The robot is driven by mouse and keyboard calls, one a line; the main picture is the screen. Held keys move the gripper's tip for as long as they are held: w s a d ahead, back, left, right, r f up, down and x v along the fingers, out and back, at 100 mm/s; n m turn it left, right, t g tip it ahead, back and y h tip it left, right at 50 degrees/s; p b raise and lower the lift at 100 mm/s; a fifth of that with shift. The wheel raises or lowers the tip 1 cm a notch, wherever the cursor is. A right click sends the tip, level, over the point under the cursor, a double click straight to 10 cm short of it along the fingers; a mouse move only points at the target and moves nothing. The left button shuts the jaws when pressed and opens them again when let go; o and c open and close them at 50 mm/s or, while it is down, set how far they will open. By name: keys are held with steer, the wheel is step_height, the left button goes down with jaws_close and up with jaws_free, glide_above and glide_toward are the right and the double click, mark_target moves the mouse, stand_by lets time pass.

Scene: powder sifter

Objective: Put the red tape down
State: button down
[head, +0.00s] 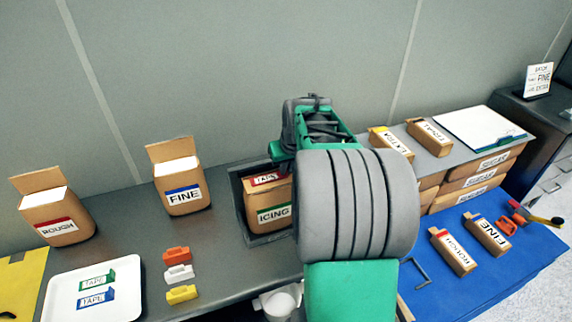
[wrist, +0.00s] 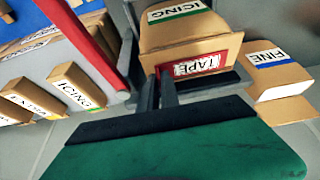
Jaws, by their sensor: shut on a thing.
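The red tape (head: 266,179) is a red-bordered label marked TAPE; it also shows in the wrist view (wrist: 200,64). My gripper (wrist: 166,76) is shut on it at its left end in the wrist view. The tape is at the open flap of the brown ICING box (head: 274,214), which stands in a dark frame on the grey bench; I cannot tell whether tape and box touch. In the head view my arm hides the fingertips. A white tray (head: 125,290) at the left holds a green tape (head: 96,282) and a blue tape (head: 97,298).
A FINE box (head: 183,192) and a ROUGH box (head: 57,217) stand open on the bench. Orange, white and yellow clips (head: 181,294) lie in front. A blue mat (head: 520,262) at the right holds more boxes and a tool. A red bar (wrist: 85,45) crosses the wrist view.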

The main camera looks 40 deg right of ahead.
steer(key=c, duration=2)
jaws_free()
steer(key=shift+f, duration=0.15)
steer(key=shift+c, duration=0.2)
steer(key=o, duration=0.5)
steer(key=shift+c, duration=0.2)
steer(key=b+v, duration=0.3)
steer(key=v, duration=0.8)
steer(key=s+a+f+n, duration=0.1)
steer(key=s+a+f, duration=0.2)
steer(key=a, duration=0.4)
steer(key=s+a+f+n, duration=0.1)
steer(key=s+a, duration=0.3)
steer(key=a, duration=0.4)
steer(key=s+a+f+n+y, duration=0.1)
steer(key=s+a+f, duration=0.2)
steer(key=a, duration=0.5)
steer(key=shift+f+p, duration=0.3)
steer(key=shift+f, duration=0.55)
steer(key=shift+s, duration=0.15)
